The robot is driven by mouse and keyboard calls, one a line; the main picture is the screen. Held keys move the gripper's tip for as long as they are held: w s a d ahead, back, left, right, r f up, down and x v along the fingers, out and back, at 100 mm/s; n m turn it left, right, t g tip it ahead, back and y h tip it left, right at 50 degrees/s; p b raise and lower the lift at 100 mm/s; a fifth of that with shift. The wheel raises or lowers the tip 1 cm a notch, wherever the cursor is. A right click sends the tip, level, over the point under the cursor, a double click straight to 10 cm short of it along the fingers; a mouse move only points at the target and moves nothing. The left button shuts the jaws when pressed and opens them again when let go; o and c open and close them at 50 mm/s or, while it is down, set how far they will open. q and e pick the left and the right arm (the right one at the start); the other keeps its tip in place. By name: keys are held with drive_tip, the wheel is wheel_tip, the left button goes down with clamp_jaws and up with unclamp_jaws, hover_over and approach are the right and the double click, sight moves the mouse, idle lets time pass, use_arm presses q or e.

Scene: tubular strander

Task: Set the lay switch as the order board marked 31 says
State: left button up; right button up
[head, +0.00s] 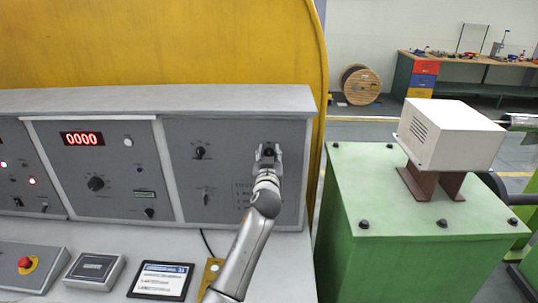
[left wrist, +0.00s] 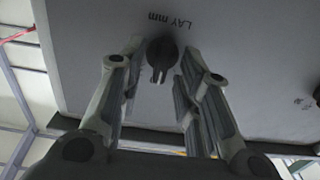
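The lay switch (left wrist: 161,52) is a dark round knob with a pointer bar, beside the lettering "LAY mm" on a grey panel in the left wrist view. My left gripper (head: 268,152) is in front of the right-hand panel in the head view and hides the knob there. In the left wrist view its two fingers are apart, one on each side of the knob, with a gap showing on both sides. A dark-framed card (head: 161,281) with a blue heading lies on the console ledge; its text is too small to read, so I cannot tell whether it is board 31. My right gripper is not in view.
Another dark knob (head: 200,152) and a small toggle (head: 206,199) share the right panel. The middle panel has a red "0000" display (head: 82,139) and a knob (head: 96,183). A red emergency button (head: 25,262) is at far left. A green cabinet (head: 385,220) stands right.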

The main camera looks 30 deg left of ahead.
use_arm(q)
clamp_jaws()
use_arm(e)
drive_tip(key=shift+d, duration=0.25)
use_arm(q)
drive_tip(key=m, duration=0.4)
drive_tip(key=shift+d+f+m, duration=0.1)
drive_tip(key=shift+d+m, duration=0.1)
drive_tip(key=shift+m, duration=0.1)
drive_tip(key=m, duration=0.4)
drive_tip(key=shift+w+d+f, duration=0.1)
drive_tip(key=shift+w, duration=0.05)
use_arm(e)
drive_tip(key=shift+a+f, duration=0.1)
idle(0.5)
